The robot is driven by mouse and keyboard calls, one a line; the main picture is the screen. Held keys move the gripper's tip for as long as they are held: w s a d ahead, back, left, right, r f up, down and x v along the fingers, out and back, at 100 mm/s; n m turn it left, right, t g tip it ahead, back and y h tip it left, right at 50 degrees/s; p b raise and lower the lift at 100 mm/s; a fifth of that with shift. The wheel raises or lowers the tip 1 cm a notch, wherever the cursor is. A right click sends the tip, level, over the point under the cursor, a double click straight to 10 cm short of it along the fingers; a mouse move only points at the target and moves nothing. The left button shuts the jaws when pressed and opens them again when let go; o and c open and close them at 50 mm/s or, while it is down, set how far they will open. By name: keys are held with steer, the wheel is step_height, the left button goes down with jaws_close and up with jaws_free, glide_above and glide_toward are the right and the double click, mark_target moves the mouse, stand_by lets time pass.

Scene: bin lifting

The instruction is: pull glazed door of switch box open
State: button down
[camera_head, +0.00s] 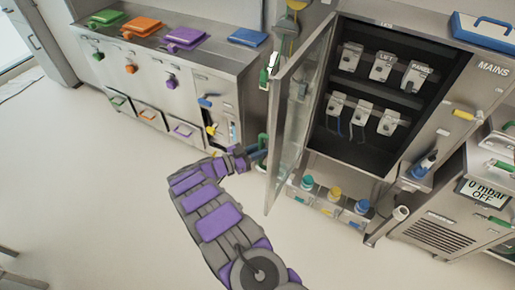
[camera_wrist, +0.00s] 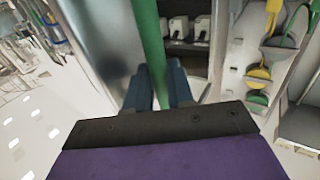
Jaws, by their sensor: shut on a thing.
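The switch box (camera_head: 448,92) stands at the right in the head view. Its glazed door (camera_head: 298,118) is swung wide open at the box's left side. The box's dark inside and several white switches (camera_head: 383,68) show, one labelled LIFT. My gripper (camera_head: 257,156) is at the door's outer face, low on its left. In the wrist view, my gripper's blue-grey fingers (camera_wrist: 160,88) are on either side of a green handle bar (camera_wrist: 149,40) and shut on it. A little of the green handle (camera_head: 263,141) also shows in the head view.
A steel counter (camera_head: 215,62) with coloured lids and drawers stands to the left. Bottles with teal, yellow and blue caps (camera_head: 334,194) stand below the box. A grey unit with a display (camera_head: 485,192) is at the right. The floor (camera_head: 90,200) at left is clear.

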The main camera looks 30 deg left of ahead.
steer(key=shift+w+d+r, duration=0.15)
steer(key=shift+w+r, duration=0.2)
steer(key=shift+a, duration=0.25)
steer(key=c, duration=1.4)
jaws_free()
steer(key=shift+a+f, duration=0.1)
steer(key=shift+o, duration=1.4)
steer(key=shift+w+f, duration=0.25)
steer(key=shift+w, duration=0.05)
steer(key=shift+s+d+r, duration=0.15)
steer(key=shift+s+d, duration=0.05)
steer(key=shift+s+a, duration=0.15)
steer(key=shift+a, duration=0.05)
steer(key=p+v, duration=0.2)
steer(key=v, duration=1.5)
